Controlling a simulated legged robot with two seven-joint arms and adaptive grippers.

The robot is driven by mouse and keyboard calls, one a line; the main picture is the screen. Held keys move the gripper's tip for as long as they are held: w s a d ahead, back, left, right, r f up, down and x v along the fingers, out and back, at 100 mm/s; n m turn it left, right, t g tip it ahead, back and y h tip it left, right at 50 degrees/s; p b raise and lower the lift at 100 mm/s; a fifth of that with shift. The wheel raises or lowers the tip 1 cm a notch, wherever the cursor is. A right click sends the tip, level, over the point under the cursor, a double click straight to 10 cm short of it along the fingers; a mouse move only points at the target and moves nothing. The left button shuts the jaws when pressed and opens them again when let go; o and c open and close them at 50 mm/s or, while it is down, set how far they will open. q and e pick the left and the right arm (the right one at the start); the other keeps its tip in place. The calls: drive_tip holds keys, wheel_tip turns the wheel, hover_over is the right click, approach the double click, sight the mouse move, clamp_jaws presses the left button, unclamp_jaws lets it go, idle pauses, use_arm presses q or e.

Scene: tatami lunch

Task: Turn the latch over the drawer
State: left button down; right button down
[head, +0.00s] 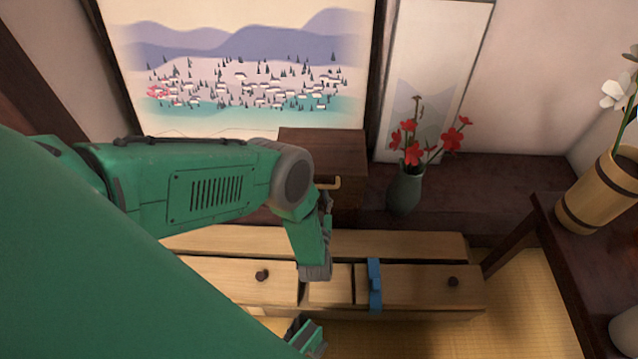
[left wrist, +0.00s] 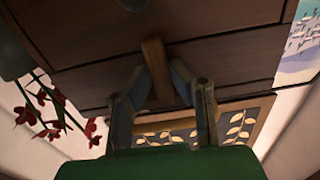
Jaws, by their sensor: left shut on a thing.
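The latch is a small tan wooden bar (left wrist: 153,48) on the front of a dark wooden cabinet (head: 325,152). A dark round knob (left wrist: 131,4) shows on the drawer panel (left wrist: 75,35). My left gripper (left wrist: 158,78) is shut on the bar, one finger on each side. In the head view the left gripper (head: 326,203) is at the cabinet front, with its fingers partly hidden by my arm.
A low light-wood cabinet (head: 430,270) with dark knobs and a blue piece (head: 375,285) stands in front. A vase (head: 405,190) with red flowers stands close right of the dark cabinet. A wooden bucket (head: 600,190) is at far right.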

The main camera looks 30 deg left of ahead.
use_arm(q)
drive_tip(key=shift+s+d+f, duration=0.15)
drive_tip(key=shift+d+f, duration=0.05)
drive_tip(key=shift+f, duration=0.05)
drive_tip(key=c, duration=1.5)
unclamp_jaws()
drive_tip(key=shift+a+r, duration=0.1)
drive_tip(key=v, duration=1.2)
